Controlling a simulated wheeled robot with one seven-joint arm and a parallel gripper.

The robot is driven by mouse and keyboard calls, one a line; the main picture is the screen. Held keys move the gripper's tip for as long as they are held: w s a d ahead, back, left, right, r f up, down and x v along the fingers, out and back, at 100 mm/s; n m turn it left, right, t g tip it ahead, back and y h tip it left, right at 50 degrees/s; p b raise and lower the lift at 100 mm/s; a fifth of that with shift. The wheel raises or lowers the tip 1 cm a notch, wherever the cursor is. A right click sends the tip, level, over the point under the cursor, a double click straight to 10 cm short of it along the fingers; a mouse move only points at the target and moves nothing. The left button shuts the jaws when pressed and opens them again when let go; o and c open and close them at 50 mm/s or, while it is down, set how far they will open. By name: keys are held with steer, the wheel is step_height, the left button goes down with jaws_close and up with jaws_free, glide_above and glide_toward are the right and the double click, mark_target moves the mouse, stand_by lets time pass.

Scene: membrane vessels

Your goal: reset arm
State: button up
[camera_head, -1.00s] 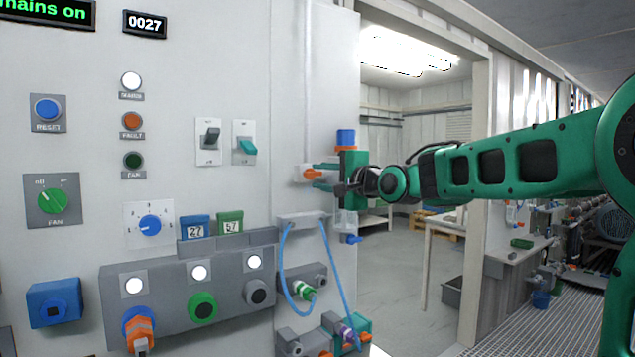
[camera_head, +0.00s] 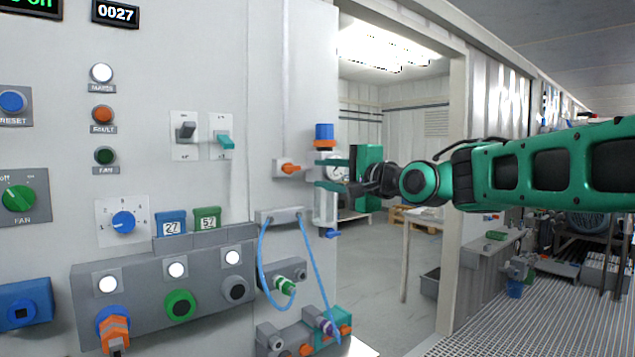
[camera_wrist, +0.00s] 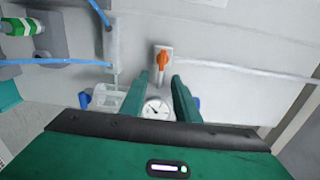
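My gripper (camera_head: 322,174) is at the end of my green arm, in front of the panel's right edge. Its two fingers are apart with nothing held between them; the wrist view also shows my gripper (camera_wrist: 160,85) spread. A round white gauge (camera_wrist: 157,108) shows between the fingers in the wrist view; whether they touch it I cannot tell. An orange-handled valve (camera_head: 290,168) is on the panel left of the fingertips. A clear vessel with a blue cap (camera_head: 324,134) stands behind the fingers, partly hidden.
Blue hoses (camera_head: 264,262) hang below my gripper from a grey block (camera_head: 282,215). The panel carries switches, lamps and knobs to the left. An open doorway (camera_head: 385,270) is behind my arm, with a table (camera_head: 408,250) inside.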

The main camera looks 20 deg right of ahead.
steer(key=shift+f, duration=0.1)
steer(key=s+d+f+n+g+h, duration=0.1)
steer(key=s+d+f+g+h, duration=0.2)
steer(key=f, duration=0.5)
steer(key=s+d+f+n+g+h, duration=0.1)
steer(key=s+d+f+n+g, duration=0.2)
steer(key=s+f, duration=0.4)
steer(key=s+d+f+g+h, duration=0.25)
steer(key=d+f, duration=0.25)
steer(key=f, duration=0.5)
steer(key=s+f+n+g, duration=0.1)
steer(key=s+f+g, duration=0.2)
steer(key=s, duration=0.5)
steer(key=s+d+f+n+g, duration=0.1)
steer(key=s+f+g, duration=0.2)
steer(key=s, duration=0.6)
steer(key=s+d+f+n+g+y, duration=0.1)
steer(key=s+f+n+g, duration=0.1)
steer(key=s+f, duration=0.5)
steer(key=shift+s+g, duration=0.45)
steer(key=shift+s, duration=0.45)
steer(key=shift+w+f, duration=0.25)
steer(key=shift+w, duration=0.4)
